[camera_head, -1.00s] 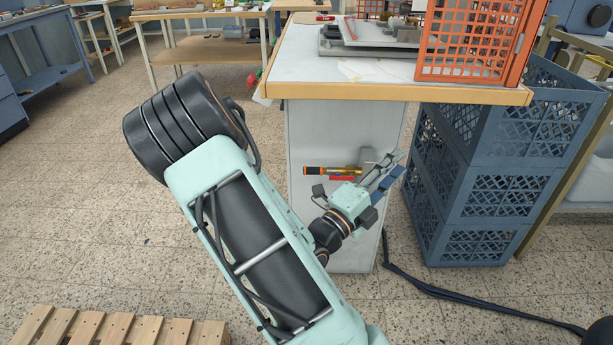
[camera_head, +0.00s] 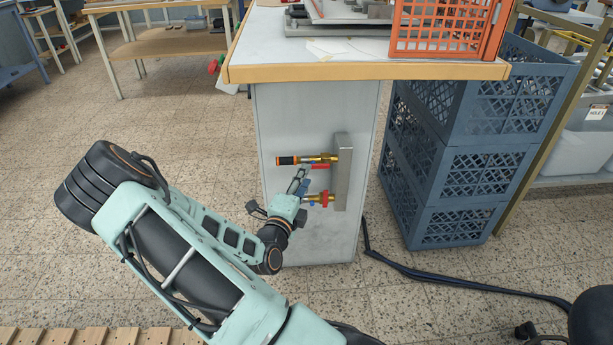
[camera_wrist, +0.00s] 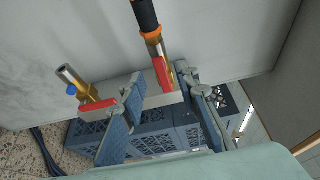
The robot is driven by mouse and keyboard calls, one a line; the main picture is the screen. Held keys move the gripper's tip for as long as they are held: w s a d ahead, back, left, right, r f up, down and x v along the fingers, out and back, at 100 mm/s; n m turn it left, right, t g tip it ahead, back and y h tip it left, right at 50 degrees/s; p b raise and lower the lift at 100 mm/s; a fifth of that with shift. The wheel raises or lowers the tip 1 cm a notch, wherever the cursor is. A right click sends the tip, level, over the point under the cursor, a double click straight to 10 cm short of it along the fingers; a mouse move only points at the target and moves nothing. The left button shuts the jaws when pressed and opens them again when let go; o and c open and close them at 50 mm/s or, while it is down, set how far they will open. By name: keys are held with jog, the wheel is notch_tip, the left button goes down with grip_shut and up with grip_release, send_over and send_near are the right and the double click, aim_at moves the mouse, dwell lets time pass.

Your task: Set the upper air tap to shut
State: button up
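The upper air tap (camera_head: 318,158) is brass with a black and orange hose fitting and a red lever (camera_head: 320,166). It sticks out leftward from a grey metal block on the bench's side panel. In the wrist view its red lever (camera_wrist: 161,73) lies roughly along the brass body. The lower tap (camera_head: 318,199) sits below, with a red lever and a bit of blue; it also shows in the wrist view (camera_wrist: 88,95). My gripper (camera_head: 302,180) is open, close to the upper tap. In the wrist view the fingertips (camera_wrist: 163,86) stand either side of the upper lever's end; contact cannot be told.
The grey block (camera_head: 342,172) carries both taps. Blue crates (camera_head: 460,160) are stacked right of the bench panel. The bench top (camera_head: 260,45) overhangs above, with an orange crate (camera_head: 445,28) on it. A dark hose (camera_head: 400,262) lies on the floor.

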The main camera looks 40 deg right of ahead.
aim_at(317, 165)
jog(key=shift+b+x, duration=0.3)
jog(key=shift+x, duration=1.3)
grip_shut()
